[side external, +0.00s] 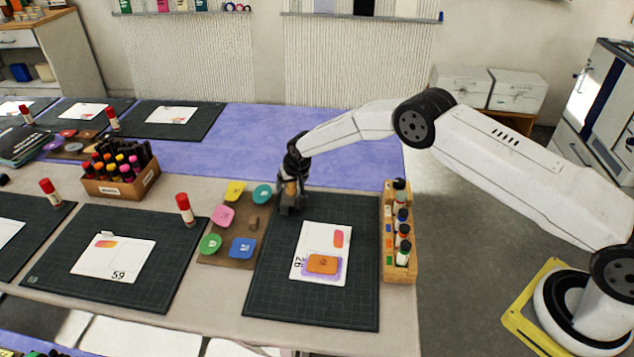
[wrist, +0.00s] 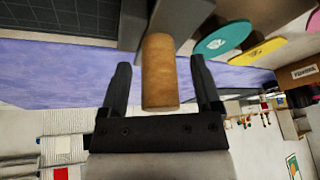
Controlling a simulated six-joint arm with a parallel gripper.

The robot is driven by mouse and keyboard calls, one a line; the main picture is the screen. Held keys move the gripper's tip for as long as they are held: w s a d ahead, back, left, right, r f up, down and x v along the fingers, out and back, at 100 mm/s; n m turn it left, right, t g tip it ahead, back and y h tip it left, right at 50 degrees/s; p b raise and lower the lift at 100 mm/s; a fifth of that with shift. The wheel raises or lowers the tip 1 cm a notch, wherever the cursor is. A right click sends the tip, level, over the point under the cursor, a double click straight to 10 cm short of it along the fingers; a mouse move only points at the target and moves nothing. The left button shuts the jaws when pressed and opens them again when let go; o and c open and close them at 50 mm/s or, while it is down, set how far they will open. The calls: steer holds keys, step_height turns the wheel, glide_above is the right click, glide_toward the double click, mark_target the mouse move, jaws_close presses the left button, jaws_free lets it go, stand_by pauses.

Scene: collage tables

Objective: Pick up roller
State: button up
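The roller has an upright brown wooden handle (side external: 291,188) above a dark grey head (side external: 291,206). In the side view it stands at the far left corner of the right-hand cutting mat. In the wrist view the handle (wrist: 160,75) points toward the camera, with the grey head partly visible behind it. My gripper (wrist: 162,75) has its two black fingers apart, one on each side of the handle, with a visible gap on both sides. In the side view my gripper (side external: 292,178) is right at the handle, and its fingers are hard to make out there.
A wooden palette (side external: 243,255) with coloured discs lies left of the mat (side external: 345,312). A white card (side external: 303,258) with orange pieces lies on the mat. A wooden bottle rack (side external: 388,268) stands at the right. A glue stick (side external: 185,208) stands further left. The purple runner (side external: 350,160) behind is clear.

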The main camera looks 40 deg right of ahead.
jaws_close()
steer(key=shift+r, duration=0.2)
steer(key=shift+r, duration=1.3)
steer(key=shift+s+r, duration=0.1)
steer(key=shift+r, duration=0.2)
steer(key=s+d+r, duration=0.1)
steer(key=s+r, duration=0.8)
steer(key=s, duration=0.4)
steer(key=shift+s+r, duration=0.25)
steer(key=shift+s, duration=0.1)
